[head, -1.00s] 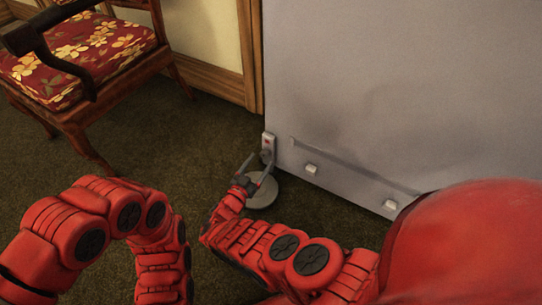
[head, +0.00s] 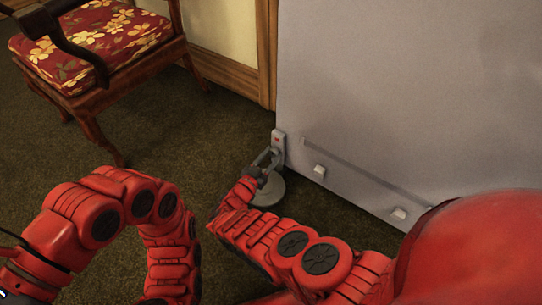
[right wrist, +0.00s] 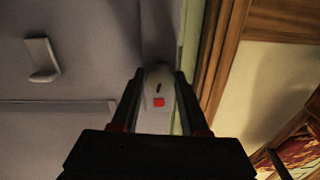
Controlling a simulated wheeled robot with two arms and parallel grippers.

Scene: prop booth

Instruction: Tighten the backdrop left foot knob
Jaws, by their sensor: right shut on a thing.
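The grey backdrop panel (head: 390,90) stands upright at the right in the head view. Its left foot has a light upright bracket (head: 279,143) with a red mark at the panel's lower left corner, and a round grey base disc (head: 268,190) on the floor. My right gripper (head: 271,157) is shut on the foot knob, low on the bracket. The knob itself is mostly hidden by the fingers. In the right wrist view the fingers (right wrist: 158,80) lie on both sides of the bracket (right wrist: 158,88), with its slot and red square showing. My left gripper is outside the frames.
A wooden armchair (head: 100,50) with a red floral seat stands at the upper left. A wood baseboard (head: 225,75) runs behind the foot. Small white blocks (head: 319,170) stick out of the panel's lower part. Dark carpet between chair and foot is clear.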

